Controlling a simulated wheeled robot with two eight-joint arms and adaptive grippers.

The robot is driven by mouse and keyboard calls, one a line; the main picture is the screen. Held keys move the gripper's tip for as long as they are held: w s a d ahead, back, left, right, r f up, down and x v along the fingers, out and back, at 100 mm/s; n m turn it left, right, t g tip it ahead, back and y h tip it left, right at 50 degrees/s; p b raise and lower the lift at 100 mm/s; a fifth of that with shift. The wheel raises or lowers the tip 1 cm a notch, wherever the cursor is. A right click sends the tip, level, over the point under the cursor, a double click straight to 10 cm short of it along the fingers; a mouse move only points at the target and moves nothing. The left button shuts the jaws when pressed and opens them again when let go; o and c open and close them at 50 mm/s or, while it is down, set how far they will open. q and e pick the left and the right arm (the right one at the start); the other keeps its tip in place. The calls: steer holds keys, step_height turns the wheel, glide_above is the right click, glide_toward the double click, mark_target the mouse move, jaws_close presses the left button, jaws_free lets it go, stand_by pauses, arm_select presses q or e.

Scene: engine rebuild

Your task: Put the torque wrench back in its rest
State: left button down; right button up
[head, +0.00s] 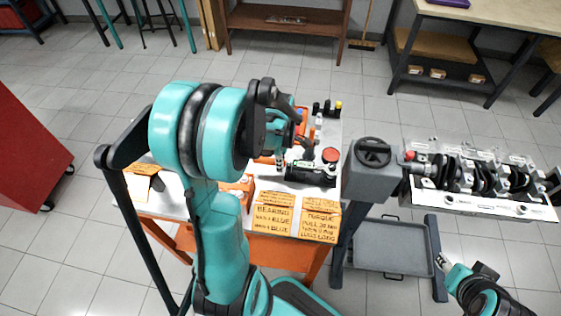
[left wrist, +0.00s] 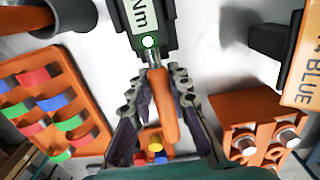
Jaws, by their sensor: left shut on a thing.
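The torque wrench shows in the left wrist view with an orange handle (left wrist: 166,112) and a dark body marked "Nm" with a small light. My left gripper (left wrist: 156,80) is shut on it, with one finger on each side of the handle. In the head view my left gripper (head: 283,140) is over the work cart and my arm hides part of it. I cannot make out the wrench's rest. My right arm is at the lower right corner of the head view, and its jaws are not clear.
In the wrist view are a tray of coloured shells (left wrist: 92,130) and an orange bolt block (left wrist: 240,107). A crankshaft stand (head: 480,205) is at the right.

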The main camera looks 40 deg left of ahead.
arm_select(q)
steer(key=c, duration=1.7)
jaws_free()
steer(key=shift+r, duration=0.3)
steer(key=shift+r+p, duration=1.15)
steer(key=shift+r, duration=0.05)
steer(key=o, duration=0.6)
step_height(320, 180, up, 12)
steer(key=shift+a, duration=0.1)
